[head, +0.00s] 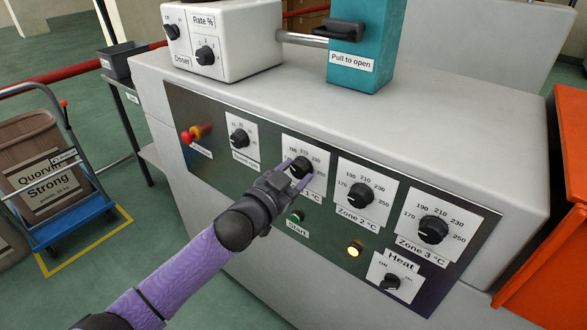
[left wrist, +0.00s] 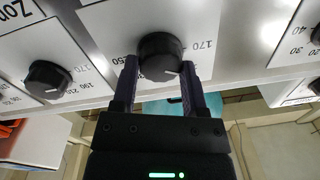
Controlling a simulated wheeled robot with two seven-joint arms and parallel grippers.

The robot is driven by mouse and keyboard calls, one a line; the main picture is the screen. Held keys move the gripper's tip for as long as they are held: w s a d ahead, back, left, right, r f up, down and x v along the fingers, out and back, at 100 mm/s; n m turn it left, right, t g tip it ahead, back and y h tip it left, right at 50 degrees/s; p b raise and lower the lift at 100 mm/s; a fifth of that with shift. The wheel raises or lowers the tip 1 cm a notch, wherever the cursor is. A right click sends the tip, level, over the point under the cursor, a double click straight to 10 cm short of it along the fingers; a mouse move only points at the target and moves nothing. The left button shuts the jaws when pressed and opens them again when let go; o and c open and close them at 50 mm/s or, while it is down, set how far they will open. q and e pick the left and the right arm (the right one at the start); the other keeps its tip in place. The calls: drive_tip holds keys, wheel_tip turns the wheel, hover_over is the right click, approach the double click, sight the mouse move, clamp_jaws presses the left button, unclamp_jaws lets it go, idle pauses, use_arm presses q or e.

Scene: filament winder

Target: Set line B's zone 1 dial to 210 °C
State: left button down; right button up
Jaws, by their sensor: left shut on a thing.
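The zone 1 dial (head: 301,167) is a round black knob on a white plate, left of the zone 2 dial (head: 360,195) on the dark panel. My left gripper (head: 293,170) is shut on the zone 1 dial, its fingers on either side of the knob. The left wrist view shows the dial (left wrist: 160,55) between the fingers, with 170 to its right and 250 to its left. The dial's white mark points to the lower right there; the number it meets is hidden. The plate's "Zone 1" label is partly covered. My right gripper is not in view.
The zone 3 dial (head: 433,230) and Heat switch (head: 390,281) are to the right. A green Start button (head: 296,217) and lit amber lamp (head: 354,250) lie below. A black knob (head: 240,138) and red button (head: 189,136) are left. No line letter is readable.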

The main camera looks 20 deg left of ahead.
use_arm(q)
drive_tip(key=shift+m, duration=0.9)
drive_tip(key=m+p, duration=0.1)
drive_tip(key=m, duration=0.1)
drive_tip(key=shift+m, duration=0.4)
drive_tip(key=m, duration=0.3)
drive_tip(key=shift+m, duration=0.4)
drive_tip(key=shift+f+m+h, duration=0.1)
drive_tip(key=shift+m+h, duration=0.2)
drive_tip(key=shift+m, duration=1.4)
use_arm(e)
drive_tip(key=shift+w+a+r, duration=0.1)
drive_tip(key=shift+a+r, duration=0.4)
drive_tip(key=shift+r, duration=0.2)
use_arm(q)
drive_tip(key=shift+m, duration=0.3)
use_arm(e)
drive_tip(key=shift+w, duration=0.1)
use_arm(q)
drive_tip(key=shift+c, duration=0.5)
unclamp_jaws()
